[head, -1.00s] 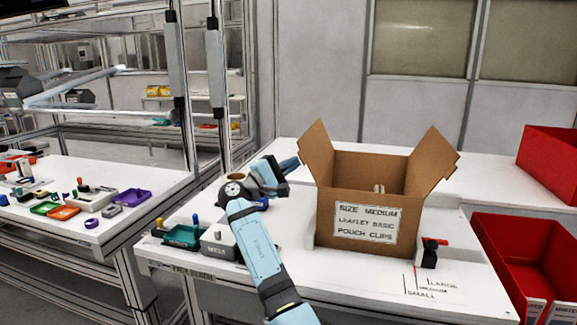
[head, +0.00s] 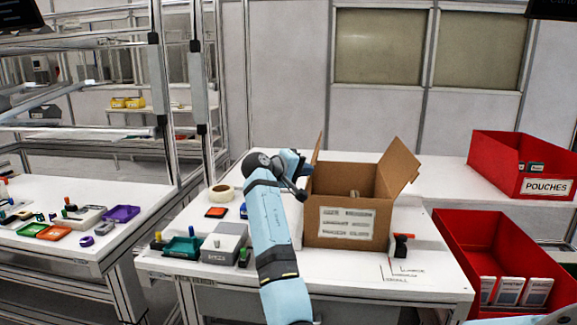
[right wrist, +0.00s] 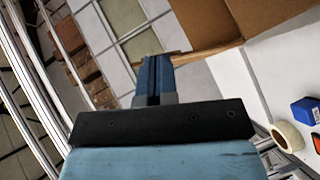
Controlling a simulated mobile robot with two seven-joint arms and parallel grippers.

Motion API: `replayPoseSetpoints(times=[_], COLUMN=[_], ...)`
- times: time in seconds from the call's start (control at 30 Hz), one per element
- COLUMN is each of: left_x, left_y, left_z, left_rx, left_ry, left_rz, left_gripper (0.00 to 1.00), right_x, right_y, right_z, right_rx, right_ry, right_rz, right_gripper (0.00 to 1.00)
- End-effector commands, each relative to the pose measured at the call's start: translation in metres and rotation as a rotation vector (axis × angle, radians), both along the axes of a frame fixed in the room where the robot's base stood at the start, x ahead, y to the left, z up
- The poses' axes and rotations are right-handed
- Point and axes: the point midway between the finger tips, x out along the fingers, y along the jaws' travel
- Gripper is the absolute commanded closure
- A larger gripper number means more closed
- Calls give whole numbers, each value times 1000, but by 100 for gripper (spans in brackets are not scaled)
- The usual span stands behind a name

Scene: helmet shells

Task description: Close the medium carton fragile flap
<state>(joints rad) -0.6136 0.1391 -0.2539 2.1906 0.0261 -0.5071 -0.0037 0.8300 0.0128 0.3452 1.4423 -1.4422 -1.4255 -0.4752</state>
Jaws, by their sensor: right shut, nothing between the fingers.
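The medium carton (head: 346,222) stands upright on the white bench, with a printed label on its front. Its left flap (head: 317,158) shows nearly edge-on and stands close to upright. Its right flap (head: 399,168) leans outward, open. I read no fragile mark on either flap. My right gripper (head: 303,165) is shut and empty, just left of the carton at the left flap; whether it touches the flap I cannot tell. In the right wrist view its blue fingers (right wrist: 153,75) lie together, with brown cardboard (right wrist: 215,25) beyond and to the right. My left gripper is not in view.
A tape roll (head: 221,194), green tray (head: 182,249) and grey box (head: 224,243) lie left of the carton. Red bins (head: 505,250) fill the right side.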

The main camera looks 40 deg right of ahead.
Motion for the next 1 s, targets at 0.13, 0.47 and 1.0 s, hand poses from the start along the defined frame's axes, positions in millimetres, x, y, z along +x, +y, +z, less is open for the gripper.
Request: replayPoseSetpoints(times=[0.13,0.47,1.0], left_x=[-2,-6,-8], left_y=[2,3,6], left_z=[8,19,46], left_rx=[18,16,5], left_ry=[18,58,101], left_rz=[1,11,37], left_gripper=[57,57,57], right_x=[-10,-31,-58], right_y=[-14,-33,-55], right_z=[4,-6,-39], right_rx=[93,295,619], right_ry=[-107,-345,-723], right_rz=[0,-1,0], right_gripper=[100,100,100])
